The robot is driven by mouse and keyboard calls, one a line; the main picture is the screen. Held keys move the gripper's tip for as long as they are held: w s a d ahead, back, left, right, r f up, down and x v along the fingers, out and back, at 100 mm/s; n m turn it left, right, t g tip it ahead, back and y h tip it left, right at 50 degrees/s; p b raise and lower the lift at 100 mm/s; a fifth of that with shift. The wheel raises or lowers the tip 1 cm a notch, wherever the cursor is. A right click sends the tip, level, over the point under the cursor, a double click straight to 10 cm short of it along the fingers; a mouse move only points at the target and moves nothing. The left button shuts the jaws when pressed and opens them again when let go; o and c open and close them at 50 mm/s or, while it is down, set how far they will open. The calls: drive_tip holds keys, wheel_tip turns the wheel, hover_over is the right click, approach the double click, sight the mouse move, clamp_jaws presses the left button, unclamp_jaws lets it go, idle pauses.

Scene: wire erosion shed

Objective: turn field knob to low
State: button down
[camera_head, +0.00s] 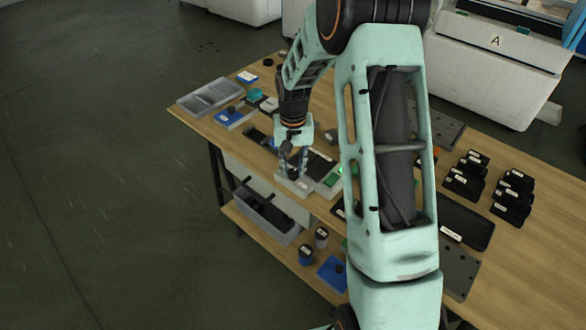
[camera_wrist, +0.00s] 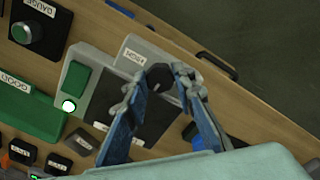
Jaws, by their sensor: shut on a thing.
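The field knob (camera_wrist: 159,75) is a small black round knob on a grey control box (camera_wrist: 80,60) in the wrist view. A white label (camera_wrist: 132,57) beside it seems to read HIGH, upside down. My gripper (camera_wrist: 163,79) has its blue fingers on both sides of the knob, with the grey fingertips shut on it. The knob's pointer direction is unclear. In the head view my gripper (camera_head: 292,167) points down at the grey box (camera_head: 294,187) near the table's front edge; the knob is hidden there by the fingers.
The box carries a green switch (camera_wrist: 74,83) and a lit white lamp (camera_wrist: 69,106). A grey divided tray (camera_head: 207,97) and several black holders (camera_head: 465,183) share the wooden table.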

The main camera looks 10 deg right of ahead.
sight(293, 172)
drive_tip(key=c, duration=1.6)
unclamp_jaws()
wheel_tip(293, 172, up, 12)
